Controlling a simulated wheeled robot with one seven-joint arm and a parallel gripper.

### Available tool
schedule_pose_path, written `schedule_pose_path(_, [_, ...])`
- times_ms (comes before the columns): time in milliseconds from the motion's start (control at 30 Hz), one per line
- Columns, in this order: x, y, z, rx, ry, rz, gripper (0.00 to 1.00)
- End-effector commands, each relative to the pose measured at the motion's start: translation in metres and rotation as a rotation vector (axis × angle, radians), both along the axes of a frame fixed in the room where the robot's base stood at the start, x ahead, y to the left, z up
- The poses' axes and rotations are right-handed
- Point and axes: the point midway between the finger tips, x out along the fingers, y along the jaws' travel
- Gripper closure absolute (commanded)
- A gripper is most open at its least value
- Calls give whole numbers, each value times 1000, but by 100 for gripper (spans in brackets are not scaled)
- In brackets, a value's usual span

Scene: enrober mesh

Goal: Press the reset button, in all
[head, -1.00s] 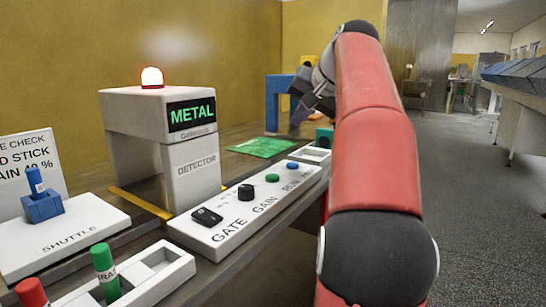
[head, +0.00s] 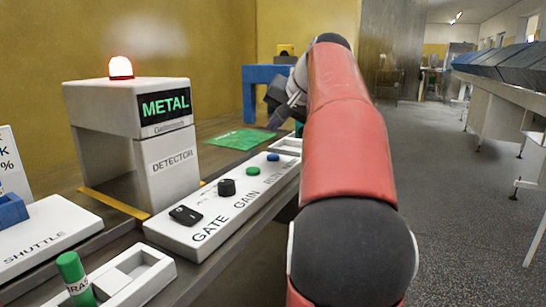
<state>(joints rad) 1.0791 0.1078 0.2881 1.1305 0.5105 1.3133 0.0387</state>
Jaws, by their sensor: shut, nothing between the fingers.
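The control panel (head: 160,237) is a long white box on the bench. It carries a black rocker switch (head: 186,215) at GATE, a black knob (head: 227,187) at GAIN, a green button (head: 253,171) and a blue button (head: 273,157) at its far end. The label by the blue button is hidden behind my arm, so I cannot read it. My gripper (head: 276,120) is shut and empty, beyond the panel's far end in the picture, apart from the buttons. The detector (head: 172,165) shows METAL in green, and its red-rimmed lamp (head: 121,68) is lit.
The shuttle (head: 45,240) with a blue block (head: 12,209) is at the left. A green stick (head: 75,278) stands in a white tray (head: 150,285) in front. A green sheet (head: 240,140) and a blue arch (head: 262,75) are farther back. Open floor (head: 460,180) lies right.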

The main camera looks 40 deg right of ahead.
Motion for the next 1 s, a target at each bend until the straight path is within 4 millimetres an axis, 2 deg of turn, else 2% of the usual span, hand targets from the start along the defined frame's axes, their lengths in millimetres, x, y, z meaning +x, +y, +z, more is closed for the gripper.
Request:
schedule_pose_path(33, [0, -1, -17, -1, -1, -1, 100])
schedule_pose_path(300, [0, 0, -40, -1, -1, 1, 100])
schedule_pose_path(1000, [0, 0, -44, -1, -1, 1, 100])
